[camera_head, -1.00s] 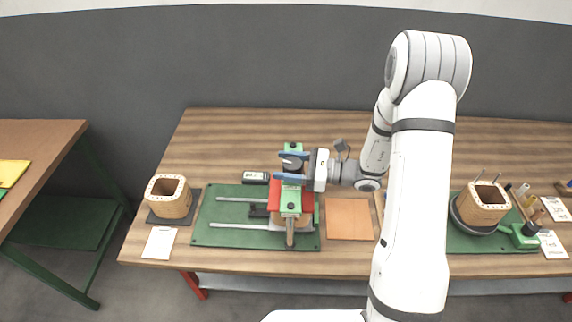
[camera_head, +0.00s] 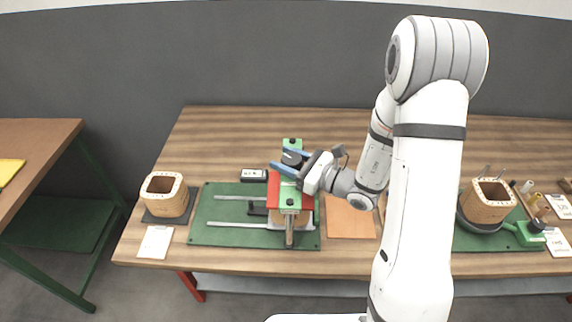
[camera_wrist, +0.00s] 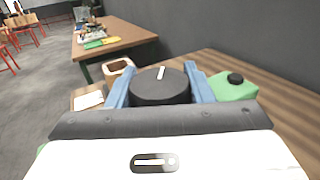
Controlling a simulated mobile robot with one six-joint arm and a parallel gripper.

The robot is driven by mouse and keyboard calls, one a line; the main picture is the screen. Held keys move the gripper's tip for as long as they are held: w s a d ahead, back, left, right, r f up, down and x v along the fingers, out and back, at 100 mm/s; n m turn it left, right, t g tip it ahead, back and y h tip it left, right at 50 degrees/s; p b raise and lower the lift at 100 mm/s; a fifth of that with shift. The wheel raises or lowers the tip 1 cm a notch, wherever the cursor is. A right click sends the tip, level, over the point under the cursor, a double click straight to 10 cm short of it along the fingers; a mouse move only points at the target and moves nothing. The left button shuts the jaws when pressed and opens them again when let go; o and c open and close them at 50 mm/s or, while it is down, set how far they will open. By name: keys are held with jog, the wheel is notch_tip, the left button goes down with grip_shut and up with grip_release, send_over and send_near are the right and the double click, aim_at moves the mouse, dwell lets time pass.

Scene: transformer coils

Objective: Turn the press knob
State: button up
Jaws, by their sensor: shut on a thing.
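The press knob (camera_wrist: 158,88) is a round dark disc with a white mark on top, seen large in the wrist view. In the head view the knob (camera_head: 291,159) sits on top of the green press bar (camera_head: 291,190). My gripper (camera_head: 279,161) is shut on the knob, with one blue finger on each side of it. In the wrist view the fingers flank the knob, and the white mark points nearly straight away from me, slightly right. The press has a red block (camera_head: 272,192) under the bar and stands on a green base plate (camera_head: 225,210).
A wooden coil form (camera_head: 167,195) stands at the left, with a white card (camera_head: 155,242) in front. A small dark meter (camera_head: 253,175) lies behind the base plate. An orange mat (camera_head: 350,218) lies to the right. Another coil form (camera_head: 487,202) stands farther right.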

aim_at(300, 166)
jog(key=shift+t+h, duration=0.3)
jog(key=shift+t, duration=0.1)
jog(key=o, duration=1)
jog(key=shift+b+v, duration=1.1)
jog(key=shift+v, duration=2.75)
